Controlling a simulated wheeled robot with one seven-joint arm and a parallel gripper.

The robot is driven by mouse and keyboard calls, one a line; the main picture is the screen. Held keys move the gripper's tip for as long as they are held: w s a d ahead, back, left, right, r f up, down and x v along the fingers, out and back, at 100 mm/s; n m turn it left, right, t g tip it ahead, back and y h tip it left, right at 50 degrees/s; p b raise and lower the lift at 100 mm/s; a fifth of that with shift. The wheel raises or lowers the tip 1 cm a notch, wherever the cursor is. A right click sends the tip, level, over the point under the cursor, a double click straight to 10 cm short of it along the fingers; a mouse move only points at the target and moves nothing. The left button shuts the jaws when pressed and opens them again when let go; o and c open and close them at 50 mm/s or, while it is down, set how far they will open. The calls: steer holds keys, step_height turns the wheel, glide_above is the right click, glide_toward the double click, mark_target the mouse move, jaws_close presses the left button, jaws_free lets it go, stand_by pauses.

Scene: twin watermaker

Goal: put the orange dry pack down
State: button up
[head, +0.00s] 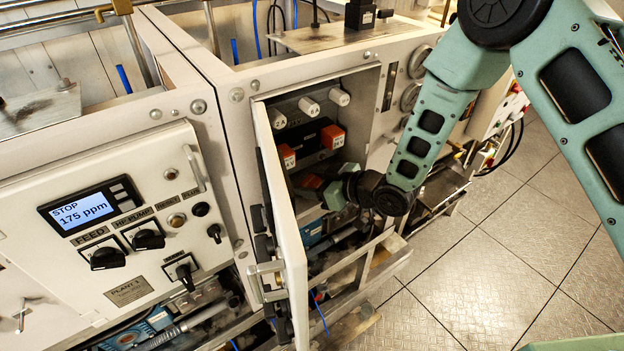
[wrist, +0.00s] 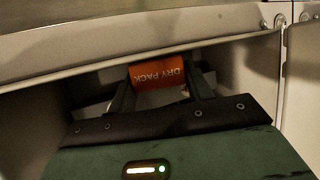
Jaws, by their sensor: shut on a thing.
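The orange dry pack (wrist: 160,80) is labelled DRY PACK, and the lettering is upside down in the wrist view. My gripper (wrist: 163,92) is shut on it, with one dark finger on each side. In the head view my gripper (head: 325,192) reaches into the open cabinet (head: 360,110), near its lower part, and an orange patch of the pack (head: 311,182) shows at its tip. I cannot tell whether the pack touches the cabinet floor, as the gripper hides its underside.
The cabinet door (head: 291,240) stands open left of my gripper. Two orange-ended blocks, one left (head: 287,156) and one right (head: 333,137), sit above the gripper, under several white knobs (head: 309,107). A control panel (head: 120,225) is at the left. Tiled floor (head: 480,270) lies at the right.

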steer(key=shift+f, duration=0.15)
steer(key=o, duration=1)
steer(key=shift+c, duration=0.2)
steer(key=shift+r, duration=0.25)
steer(key=b+v, duration=0.6)
steer(key=v, duration=0.5)
steer(key=s+d+r+m+g+h, duration=0.1)
steer(key=s+r+g+h, duration=0.1)
steer(key=s, duration=0.6)
steer(key=s+d+r+m+g+h, duration=0.1)
steer(key=s+d+r+g+h, duration=0.1)
steer(key=s+h, duration=0.3)
steer(key=s+d+r+m+g+h, duration=0.1)
steer(key=s+d+r+g+h, duration=0.1)
steer(key=s, duration=1)
steer(key=shift+r+m+g+h, duration=0.4)
steer(key=shift+g+h, duration=0.3)
steer(key=shift+h, duration=0.2)
